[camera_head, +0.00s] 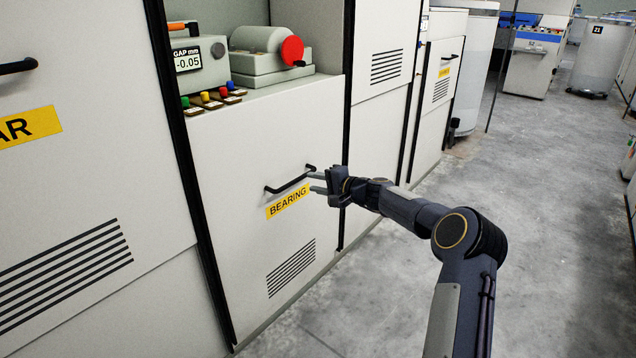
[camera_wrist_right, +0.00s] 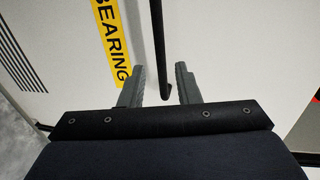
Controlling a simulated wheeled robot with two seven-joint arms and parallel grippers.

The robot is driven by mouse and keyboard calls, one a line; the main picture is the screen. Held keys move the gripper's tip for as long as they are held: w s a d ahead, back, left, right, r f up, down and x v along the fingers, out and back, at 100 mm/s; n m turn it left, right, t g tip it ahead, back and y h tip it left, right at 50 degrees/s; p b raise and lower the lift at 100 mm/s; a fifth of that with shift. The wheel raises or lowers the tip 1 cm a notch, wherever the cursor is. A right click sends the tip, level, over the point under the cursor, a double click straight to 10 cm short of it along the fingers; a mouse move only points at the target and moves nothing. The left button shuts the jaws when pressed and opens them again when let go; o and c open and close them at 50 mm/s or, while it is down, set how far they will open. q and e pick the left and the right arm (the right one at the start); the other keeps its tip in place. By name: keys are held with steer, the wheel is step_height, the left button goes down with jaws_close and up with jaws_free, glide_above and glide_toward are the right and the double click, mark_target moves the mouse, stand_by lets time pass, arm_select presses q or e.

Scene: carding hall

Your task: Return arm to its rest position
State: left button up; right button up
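My right gripper (camera_head: 318,182) is at the right end of the black handle (camera_head: 288,181) on the white panel with the yellow BEARING label (camera_head: 288,202). In the right wrist view my right gripper (camera_wrist_right: 162,88) has its two fingers apart, with the end of the handle (camera_wrist_right: 160,45) showing between them. The fingers do not close on it. The label (camera_wrist_right: 112,40) lies left of the fingers there. Whether a finger touches the handle or panel, I cannot tell. My left gripper is not in view.
Another handled panel (camera_head: 80,180) stands at left. Grey floor (camera_head: 560,200) is open at right. A bin marked 21 (camera_head: 598,60) stands far back.

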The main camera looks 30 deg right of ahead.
steer(key=shift+s+d, duration=0.1)
steer(key=shift+s, duration=0.25)
steer(key=shift+r, duration=0.1)
steer(key=s+a+r+n+g+y, duration=0.1)
steer(key=s+a+r+n+g, duration=0.25)
steer(key=s+a, duration=0.5)
steer(key=s+a+r+n+g, duration=0.2)
steer(key=s+a+r+n, duration=0.25)
steer(key=s+a, duration=0.4)
steer(key=s+a+f+n+g+h, duration=0.1)
steer(key=s+f, duration=0.2)
steer(key=s, duration=0.8)
steer(key=s+a+f+n+g+h, duration=0.1)
steer(key=s+f+n, duration=0.15)
steer(key=s, duration=0.85)
steer(key=s+a+f+n+g+h, duration=0.1)
steer(key=s+f, duration=0.3)
steer(key=s, duration=0.7)
step_height(320, 180, up, 37)
steer(key=p, duration=3.7)
steer(key=shift+w+a+r, duration=0.15)
steer(key=shift+w, duration=0.15)
